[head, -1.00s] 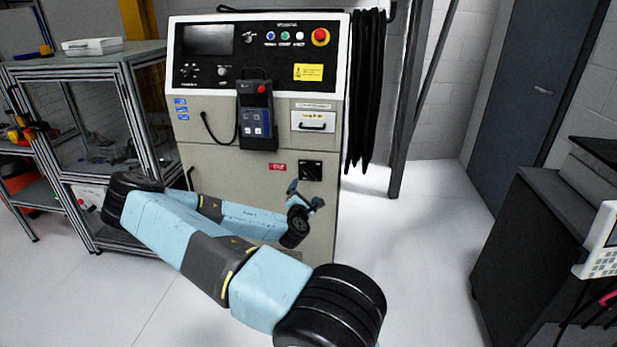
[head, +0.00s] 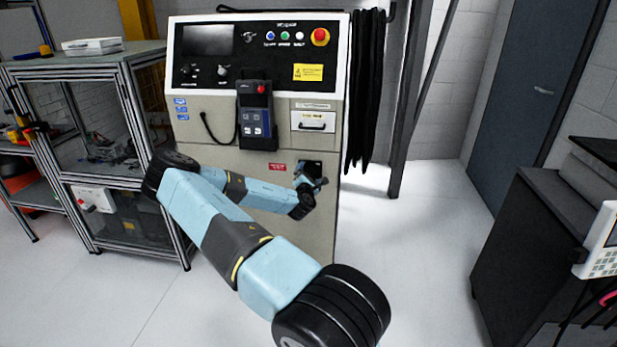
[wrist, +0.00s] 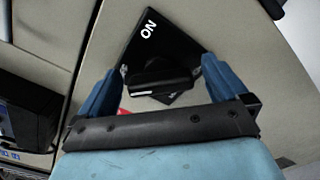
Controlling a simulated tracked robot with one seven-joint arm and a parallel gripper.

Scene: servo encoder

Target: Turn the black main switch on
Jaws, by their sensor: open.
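The main switch is a black square plate with a black knob on the front of the beige cabinet (head: 257,210). In the head view the upper part of the switch plate (head: 312,166) shows, with my gripper (head: 314,181) in front of the rest. In the wrist view a white "ON" mark is on the plate (wrist: 168,34), and the dark knob (wrist: 158,76) lies between my two blue fingers. My gripper (wrist: 161,74) is open, with one finger on each side of the knob. I cannot tell whether either finger touches it.
A black and blue handheld pendant (head: 257,115) hangs on the cabinet above the switch. A glass-sided frame (head: 120,100) stands left, and a dark cabinet (head: 520,250) right. The white floor between is clear.

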